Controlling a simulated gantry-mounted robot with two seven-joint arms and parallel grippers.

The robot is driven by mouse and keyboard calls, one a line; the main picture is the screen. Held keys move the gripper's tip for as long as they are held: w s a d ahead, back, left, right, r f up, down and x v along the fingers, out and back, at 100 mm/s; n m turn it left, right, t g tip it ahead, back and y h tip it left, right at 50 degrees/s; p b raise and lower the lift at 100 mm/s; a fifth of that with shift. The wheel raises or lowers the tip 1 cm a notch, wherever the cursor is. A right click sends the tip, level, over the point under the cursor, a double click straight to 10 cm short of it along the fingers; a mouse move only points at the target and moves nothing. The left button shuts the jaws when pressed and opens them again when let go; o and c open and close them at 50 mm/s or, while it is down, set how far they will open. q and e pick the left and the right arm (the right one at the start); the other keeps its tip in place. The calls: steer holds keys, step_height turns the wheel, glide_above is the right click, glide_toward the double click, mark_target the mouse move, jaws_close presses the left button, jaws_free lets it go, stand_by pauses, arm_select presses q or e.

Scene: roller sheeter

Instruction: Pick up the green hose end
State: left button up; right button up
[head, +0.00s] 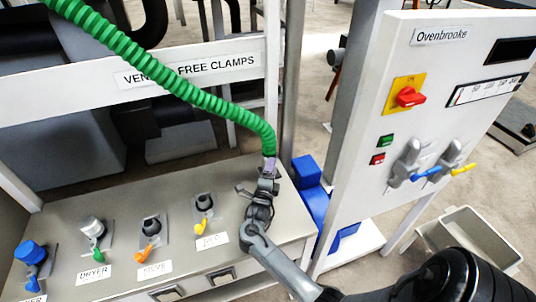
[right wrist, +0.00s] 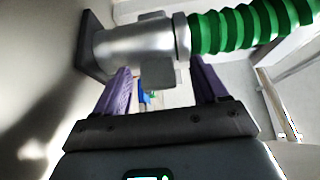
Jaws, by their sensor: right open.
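The green ribbed hose (head: 190,88) comes in from the upper left in the head view and slopes down to the right. Its lower end meets my right gripper (head: 268,165) above the right part of the bench. In the right wrist view the green hose (right wrist: 245,28) joins a silver metal hose end (right wrist: 135,46) with a short tab. My right gripper's purple fingers (right wrist: 160,82) are open, one on each side of the tab, close to the hose end. I cannot tell whether they touch it. My left gripper is not in view.
The bench (head: 125,205) holds several ports with coloured levers and labels. A white rail (head: 185,75) crosses behind it. The white control panel (head: 430,110) stands at the right, with a red knob (head: 408,97) and two levers. Blue blocks (head: 310,190) sit between bench and panel.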

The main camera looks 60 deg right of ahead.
steer(key=shift+d, duration=0.1)
steer(key=shift+s+a+f, duration=0.1)
steer(key=shift+a+f, duration=0.1)
steer(key=shift+a, duration=0.1)
steer(key=shift+c, duration=1.4)
steer(key=shift+d, duration=0.1)
steer(key=c, duration=0.5)
jaws_close()
steer(key=shift+r, duration=0.15)
